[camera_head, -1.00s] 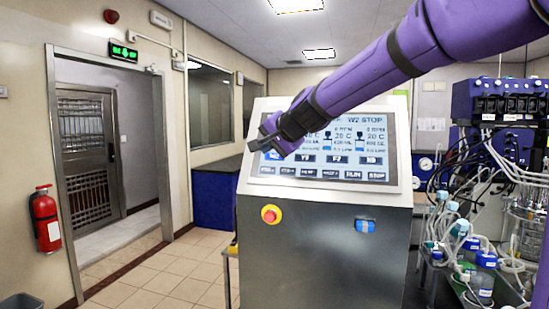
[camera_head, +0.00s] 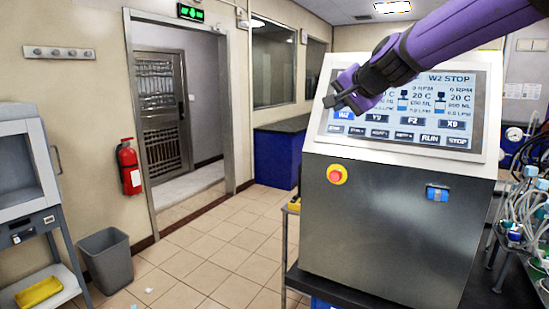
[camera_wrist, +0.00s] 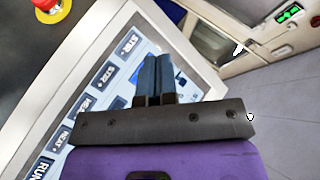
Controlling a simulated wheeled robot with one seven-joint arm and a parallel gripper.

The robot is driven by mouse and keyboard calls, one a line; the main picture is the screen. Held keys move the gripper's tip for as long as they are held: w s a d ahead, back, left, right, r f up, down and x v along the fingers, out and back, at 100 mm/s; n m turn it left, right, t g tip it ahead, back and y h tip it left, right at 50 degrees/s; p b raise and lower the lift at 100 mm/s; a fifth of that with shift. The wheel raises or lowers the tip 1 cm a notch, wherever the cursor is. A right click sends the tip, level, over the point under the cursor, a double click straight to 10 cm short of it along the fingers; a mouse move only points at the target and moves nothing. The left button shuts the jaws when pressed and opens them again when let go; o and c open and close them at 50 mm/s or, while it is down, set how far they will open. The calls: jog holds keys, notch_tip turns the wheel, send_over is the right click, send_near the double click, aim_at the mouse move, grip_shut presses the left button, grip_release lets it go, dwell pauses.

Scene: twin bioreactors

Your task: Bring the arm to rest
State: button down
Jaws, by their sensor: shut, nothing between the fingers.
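My purple arm reaches in from the upper right of the head view. My gripper (camera_head: 338,102) is in front of the left part of the control console's screen (camera_head: 428,118). The image does not make clear how far the fingertips are from the panel. My arm hides the upper left of the screen.
The console (camera_head: 385,215) carries a red stop button (camera_head: 337,174) and stands on a dark table. Bottles and tubes (camera_head: 528,205) crowd the right. A grey bin (camera_head: 107,260), a fire extinguisher (camera_head: 129,166) and a doorway are at left. The tiled floor (camera_head: 215,250) between is mostly clear.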

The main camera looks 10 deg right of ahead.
jog(key=s+d+f+n+g+h, duration=0.1)
jog(key=s+f, duration=0.3)
jog(key=s, duration=0.7)
jog(key=s+d+f+n+g+h, duration=0.1)
jog(key=s+d+f+n+g, duration=0.2)
jog(key=s, duration=0.9)
jog(key=s+d+f+n+g+h, duration=0.1)
jog(key=s+d+f+n+g, duration=0.1)
jog(key=s+f, duration=0.4)
jog(key=s+d+n, duration=0.1)
jog(key=s+n, duration=0.1)
jog(key=s, duration=0.3)
jog(key=shift+s+d+f+h, duration=0.2)
jog(key=shift+d+f+h, duration=0.05)
jog(key=shift+d+h, duration=0.15)
